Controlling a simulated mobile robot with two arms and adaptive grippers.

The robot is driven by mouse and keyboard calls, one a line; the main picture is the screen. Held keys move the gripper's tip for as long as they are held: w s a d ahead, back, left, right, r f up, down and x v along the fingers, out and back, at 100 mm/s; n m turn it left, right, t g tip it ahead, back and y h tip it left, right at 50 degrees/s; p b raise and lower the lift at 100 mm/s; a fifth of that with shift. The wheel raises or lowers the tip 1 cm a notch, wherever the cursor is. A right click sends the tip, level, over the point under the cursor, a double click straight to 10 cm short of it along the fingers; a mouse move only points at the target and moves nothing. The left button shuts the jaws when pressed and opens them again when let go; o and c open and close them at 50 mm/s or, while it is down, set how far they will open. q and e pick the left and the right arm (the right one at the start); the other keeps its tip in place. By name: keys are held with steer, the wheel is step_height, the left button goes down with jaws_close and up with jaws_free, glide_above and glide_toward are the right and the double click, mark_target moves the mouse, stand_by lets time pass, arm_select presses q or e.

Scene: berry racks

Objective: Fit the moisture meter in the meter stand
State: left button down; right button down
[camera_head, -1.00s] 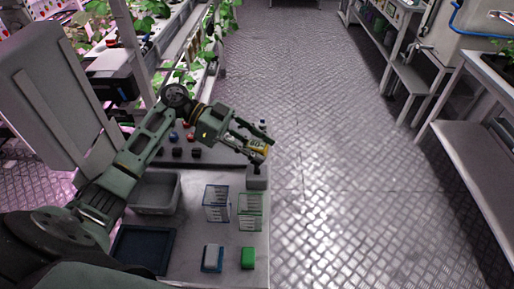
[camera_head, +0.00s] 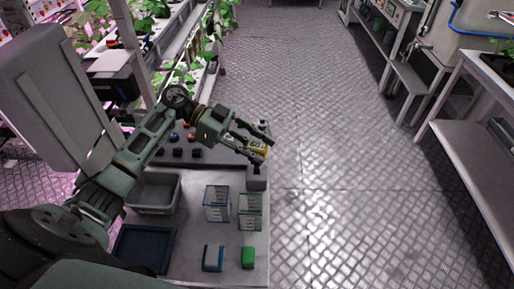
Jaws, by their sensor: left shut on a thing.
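The moisture meter (camera_head: 258,147) is a small yellow and dark piece, partly hidden by the gripper. My left gripper (camera_head: 257,148) reaches in from the left and is shut on the meter, over the far right end of the bench. The meter stand (camera_head: 256,178) seems to be the small grey block at the bench's right edge, just below the gripper in the picture. The meter appears above or behind the block; I cannot tell whether they touch. My right gripper is not in view.
A grey bin (camera_head: 155,209), a dark blue tray (camera_head: 128,262), a blue-edged rack (camera_head: 216,216) and a green-edged rack (camera_head: 250,223) stand on the bench. Nearer are a blue-and-white block (camera_head: 213,257) and a green block (camera_head: 248,257). Open floor (camera_head: 330,180) lies right.

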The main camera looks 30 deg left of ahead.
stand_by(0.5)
arm_select(q)
steer(key=shift+f+p, duration=0.45)
steer(key=shift+f, duration=0.05)
stand_by(0.5)
steer(key=shift+f, duration=0.3)
stand_by(0.4)
steer(key=shift+f+b, duration=0.8)
steer(key=shift+f, duration=0.7)
steer(key=c, duration=1.3)
jaws_free()
steer(key=shift+c, duration=0.2)
steer(key=o, duration=0.4)
steer(key=shift+r, duration=0.15)
